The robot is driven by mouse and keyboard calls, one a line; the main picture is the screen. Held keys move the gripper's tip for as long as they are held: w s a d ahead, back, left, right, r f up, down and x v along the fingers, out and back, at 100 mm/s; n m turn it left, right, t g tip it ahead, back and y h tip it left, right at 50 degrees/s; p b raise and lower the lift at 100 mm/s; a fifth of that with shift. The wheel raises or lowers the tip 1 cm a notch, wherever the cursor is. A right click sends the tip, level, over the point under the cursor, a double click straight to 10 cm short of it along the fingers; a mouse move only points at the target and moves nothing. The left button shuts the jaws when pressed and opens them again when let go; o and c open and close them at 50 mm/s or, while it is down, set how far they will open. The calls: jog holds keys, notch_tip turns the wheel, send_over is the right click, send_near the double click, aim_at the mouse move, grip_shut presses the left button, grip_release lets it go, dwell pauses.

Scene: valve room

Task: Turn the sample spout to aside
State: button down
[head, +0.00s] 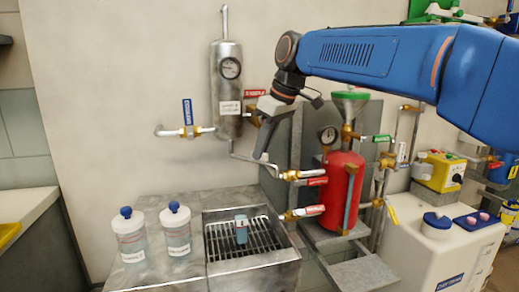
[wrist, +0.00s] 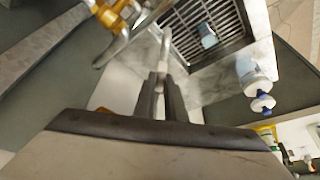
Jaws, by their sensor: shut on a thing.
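My gripper (head: 263,157) hangs in front of the wall, above the back of the drain basin, with its fingers pointing down. In the wrist view my gripper (wrist: 160,82) has its two dark fingers close together around a pale, thin tube (wrist: 165,52), which looks like the sample spout. The tube runs from between the fingers toward the basin side of the picture. In the head view the fingers hide most of the held part. A small blue-grey container (head: 241,231) stands on the basin's grating; it also shows in the wrist view (wrist: 207,37).
The metal basin (head: 255,273) sits below. Two blue-capped bottles (head: 131,238) (head: 178,232) stand left of it. Brass valves with red handles (head: 310,211) and a red cylinder (head: 342,192) are close on the right. A grey cylinder with gauge (head: 227,90) hangs on the wall.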

dwell(0.4)
jog(key=c, duration=1.8)
grip_release()
jog(key=shift+w, duration=0.1)
jog(key=v, duration=1.7)
jog(key=shift+d+r, duration=0.15)
jog(key=shift+d, duration=0.05)
